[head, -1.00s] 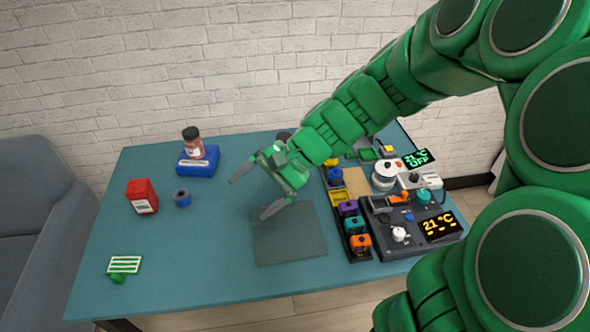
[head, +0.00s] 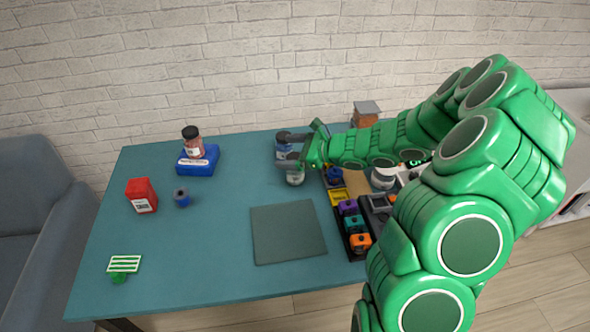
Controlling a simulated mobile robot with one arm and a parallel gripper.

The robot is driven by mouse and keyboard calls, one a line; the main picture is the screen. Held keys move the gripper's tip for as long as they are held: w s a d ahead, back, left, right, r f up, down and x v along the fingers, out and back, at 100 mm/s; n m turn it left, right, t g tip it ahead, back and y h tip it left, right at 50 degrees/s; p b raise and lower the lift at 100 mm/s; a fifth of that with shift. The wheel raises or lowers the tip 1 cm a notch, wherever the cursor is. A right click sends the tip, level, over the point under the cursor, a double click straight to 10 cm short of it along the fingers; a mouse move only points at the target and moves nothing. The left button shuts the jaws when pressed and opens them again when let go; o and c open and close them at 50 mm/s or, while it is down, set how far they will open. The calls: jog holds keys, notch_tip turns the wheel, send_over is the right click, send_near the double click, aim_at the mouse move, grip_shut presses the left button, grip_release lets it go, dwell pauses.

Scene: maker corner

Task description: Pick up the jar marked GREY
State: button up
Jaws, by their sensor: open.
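My gripper (head: 281,151) is open at the back of the teal table, its fingers pointing left. A pale jar with a bluish label (head: 282,153) shows between the fingers, partly hidden by them. A second pale, greyish jar (head: 295,179) stands just in front, partly covered by the nearer finger. I cannot read a marking on either jar, and cannot tell whether the fingers touch them. Another jar (head: 193,146), with a dark lid, reddish contents and a white label, stands on a blue block (head: 198,162) at the back left. Its label is too small to read.
A red box (head: 141,196), a dark blue ring-like item (head: 182,198) and a green-striped item (head: 124,264) are on the left. A dark mat (head: 287,235) lies bare in the middle. A rack of coloured blocks (head: 353,226) and devices, partly behind my arm, crowd the right.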

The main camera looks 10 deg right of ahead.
aim_at(291, 158)
jog(key=w+d+f+m+t+h, duration=0.25)
jog(key=d+f+m, duration=0.25)
jog(key=d+f, duration=0.25)
jog(key=shift+g, duration=0.25)
jog(key=shift+r+x, duration=0.15)
jog(key=shift+x, duration=2.05)
jog(key=shift+r+x, duration=0.15)
jog(key=shift+x, duration=2)
jog(key=shift+a, duration=0.2)
jog(key=shift+y, duration=0.25)
jog(key=c, duration=1.4)
